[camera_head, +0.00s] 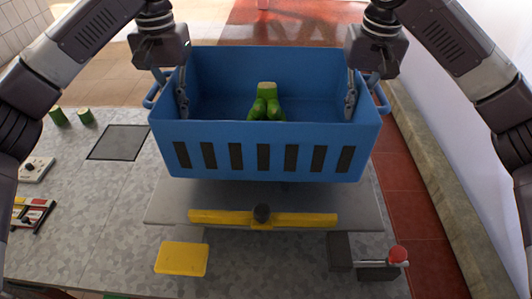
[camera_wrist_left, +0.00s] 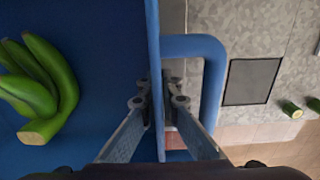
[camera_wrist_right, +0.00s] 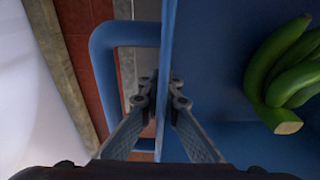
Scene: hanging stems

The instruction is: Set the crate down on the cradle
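The blue crate (camera_head: 300,133) is level over the grey platform with a yellow bar (camera_head: 215,217), which I take for the cradle. The crate hides much of the platform, and a dark shadow lies under its front. I cannot tell whether they touch. Green bananas (camera_head: 266,103) lie inside the crate and show in the left wrist view (camera_wrist_left: 62,85) and right wrist view (camera_wrist_right: 285,65). My left gripper (camera_head: 182,100) is shut on the crate's left wall, a finger on each side, beside the blue handle (camera_wrist_left: 212,80). My right gripper (camera_head: 350,100) is shut likewise on the right wall.
A dark knob (camera_head: 262,213) sits at the bar's middle. A yellow block (camera_head: 181,258) and a red-knobbed lever (camera_head: 397,256) are in front. A dark square (camera_head: 118,142) and green stubs (camera_head: 72,117) lie left on the counter. A wall stands at right.

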